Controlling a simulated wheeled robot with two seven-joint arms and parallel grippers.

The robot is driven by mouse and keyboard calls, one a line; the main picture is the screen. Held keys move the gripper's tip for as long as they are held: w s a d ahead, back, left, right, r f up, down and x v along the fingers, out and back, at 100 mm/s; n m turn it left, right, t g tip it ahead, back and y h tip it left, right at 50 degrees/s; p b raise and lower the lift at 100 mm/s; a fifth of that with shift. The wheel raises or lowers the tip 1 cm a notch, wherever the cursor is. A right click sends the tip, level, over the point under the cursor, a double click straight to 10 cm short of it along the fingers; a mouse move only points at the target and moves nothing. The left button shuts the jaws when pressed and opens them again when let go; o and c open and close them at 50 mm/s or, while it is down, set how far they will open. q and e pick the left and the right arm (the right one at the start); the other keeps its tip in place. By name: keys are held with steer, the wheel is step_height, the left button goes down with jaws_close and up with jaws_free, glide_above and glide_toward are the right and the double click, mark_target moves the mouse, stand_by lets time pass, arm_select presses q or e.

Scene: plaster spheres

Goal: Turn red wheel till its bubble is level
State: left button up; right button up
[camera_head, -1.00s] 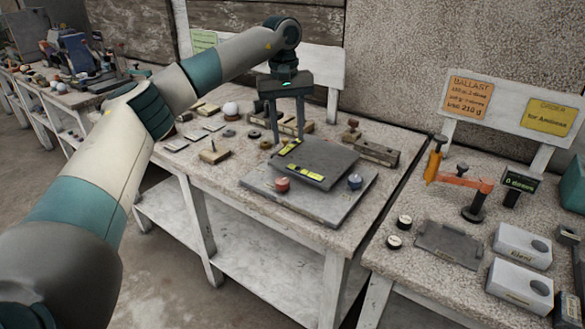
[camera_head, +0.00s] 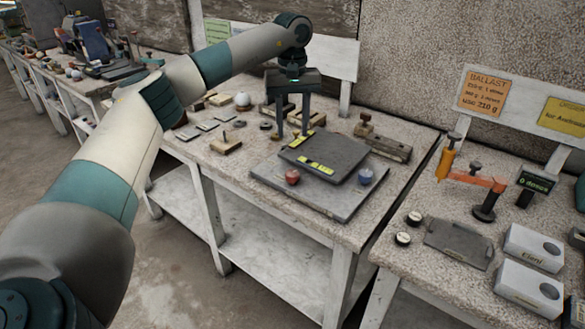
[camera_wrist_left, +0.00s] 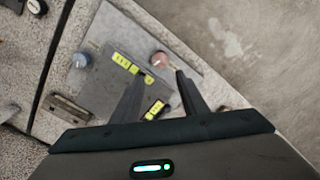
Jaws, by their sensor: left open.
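The red wheel (camera_head: 292,177) sits at the front left corner of a grey levelling plate device (camera_head: 345,204). It also shows in the left wrist view (camera_wrist_left: 160,59). A blue wheel (camera_head: 366,176) is at the right corner. Two yellow bubble vials lie on the tilted upper plate (camera_head: 330,150), one at its left edge (camera_head: 302,138) and one near its front (camera_head: 316,166). The bubbles are too small to read. My left gripper (camera_head: 293,135) is open and empty, fingers pointing down, above and behind the red wheel, apart from it. My right gripper is not in view.
A wooden block with a knob (camera_head: 383,143) stands right behind the device. Small blocks, discs and a white sphere (camera_head: 242,99) lie at the back left. A second table at right holds an orange clamp (camera_head: 470,178) and labelled boxes (camera_head: 528,288).

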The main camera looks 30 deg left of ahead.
mark_target(292, 172)
arm_select(q)
step_height(292, 172, down, 6)
steer(key=shift+f+p, duration=0.1)
steer(key=shift+p, duration=0.45)
step_height(292, 172, down, 7)
steer(key=shift+f+p, duration=0.1)
steer(key=shift+p, duration=0.65)
steer(key=shift+f, duration=0.35)
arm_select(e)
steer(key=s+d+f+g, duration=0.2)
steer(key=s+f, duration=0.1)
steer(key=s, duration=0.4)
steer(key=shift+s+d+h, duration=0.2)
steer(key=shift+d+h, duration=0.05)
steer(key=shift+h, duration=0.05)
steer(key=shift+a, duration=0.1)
arm_select(q)
steer(key=c, duration=0.8)
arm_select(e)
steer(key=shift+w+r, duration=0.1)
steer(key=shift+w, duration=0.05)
